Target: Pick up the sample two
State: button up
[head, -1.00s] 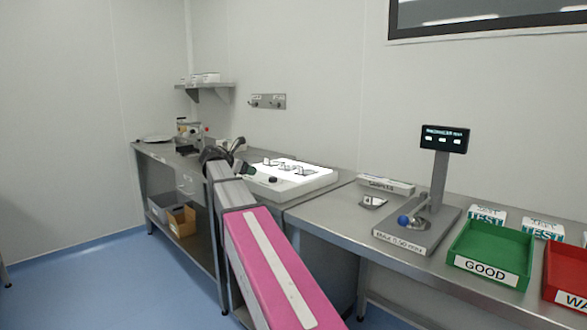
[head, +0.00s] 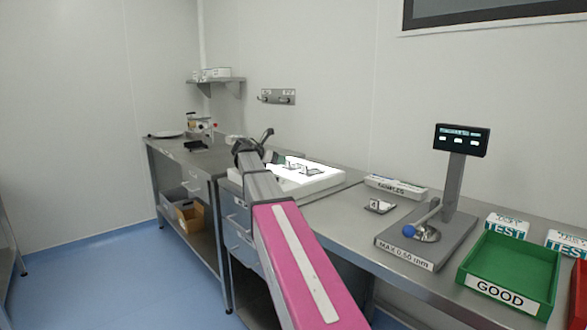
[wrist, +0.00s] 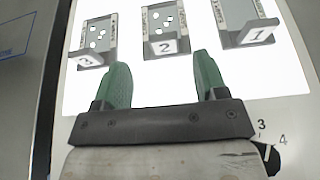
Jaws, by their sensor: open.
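Sample two (wrist: 160,20) is a small framed plate with pale spots and a folded tag marked 2. It lies on the glowing white light panel (wrist: 284,84) between sample three (wrist: 98,38) and sample one (wrist: 240,18). My gripper (wrist: 161,68) is open and empty, its two green fingers spread. In the wrist picture, sample two shows just beyond the fingertips, between their lines; I cannot tell the height gap. In the head view my arm reaches to the left side of the light panel (head: 335,185), where the small sample plates show but their numbers are unreadable.
A dark knob (wrist: 268,155) with numbers sits on the panel's near edge. To the right stand a samples box (head: 395,188), a small numbered plate (head: 378,206), a gauge (head: 462,140) with a blue ball, and a green GOOD tray (head: 510,270). Bare bench lies between.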

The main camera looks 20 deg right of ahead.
aim_at(286, 170)
jog(key=shift+s+x, duration=0.2)
jog(key=shift+x, duration=2.55)
jog(key=shift+f, duration=0.1)
jog(key=c, duration=1)
